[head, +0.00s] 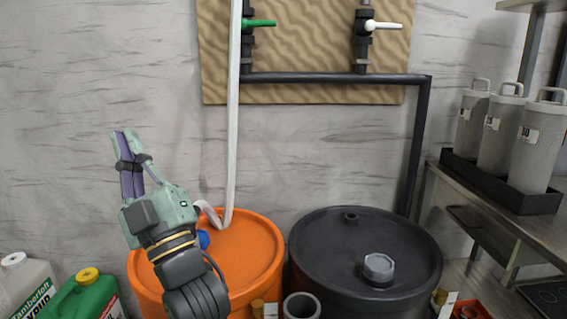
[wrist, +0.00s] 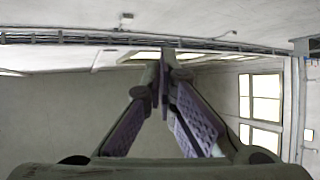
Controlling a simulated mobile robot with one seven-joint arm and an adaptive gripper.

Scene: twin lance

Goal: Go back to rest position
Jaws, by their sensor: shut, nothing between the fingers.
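My gripper (head: 126,135) is raised in front of the grey wall at the left of the head view, above the orange drum (head: 255,262). Its fingers point up and it holds nothing. In the wrist view the fingertips (wrist: 168,58) come together, with the ceiling and windows behind them. My wrist and forearm hide part of the orange drum's top.
A white pipe (head: 234,120) rises from the orange drum, close to the right of my gripper. A black drum (head: 330,240) stands right of it. Valves with green (head: 260,23) and white (head: 385,26) handles sit above. Grey canisters (head: 530,145) stand on a right-hand bench.

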